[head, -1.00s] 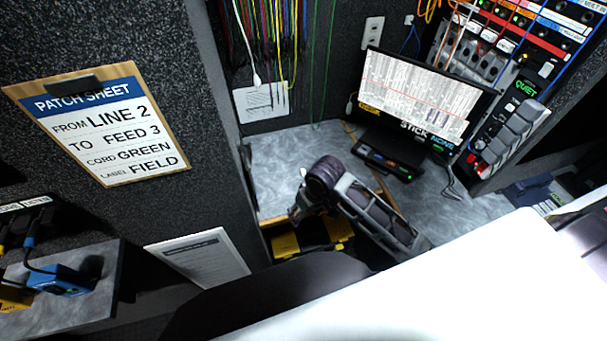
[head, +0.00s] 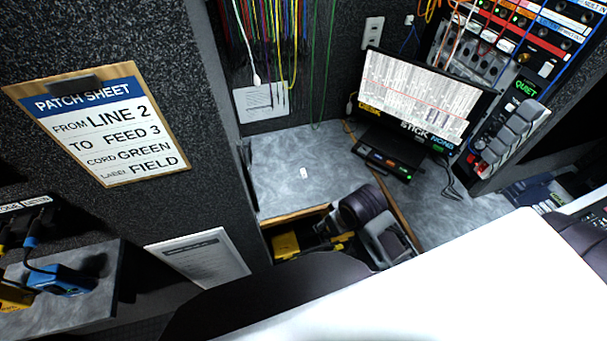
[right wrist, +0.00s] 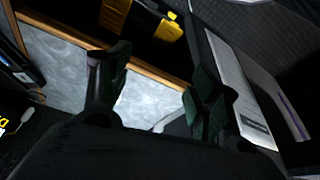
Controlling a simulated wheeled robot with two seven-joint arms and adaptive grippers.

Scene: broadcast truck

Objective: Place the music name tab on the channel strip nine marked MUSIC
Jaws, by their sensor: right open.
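A small white piece (head: 303,172), possibly the music name tab, lies on the grey counter (head: 275,150) in the head view; its lettering is too small to read. My right gripper (head: 328,232) is by the counter's front edge, below and right of the white piece and apart from it. In the right wrist view its two dark fingers (right wrist: 155,85) are spread, with nothing seen held between them. Channel strip nine and its MUSIC mark cannot be made out. My left gripper is not in view.
A monitor (head: 418,95) and small button box (head: 382,163) stand behind on the counter. Yellow-and-black items (head: 286,245) sit below its wooden edge. A control panel (head: 532,192) is partly visible at right. A patch sheet clipboard (head: 105,130) hangs left. The counter around the white piece is clear.

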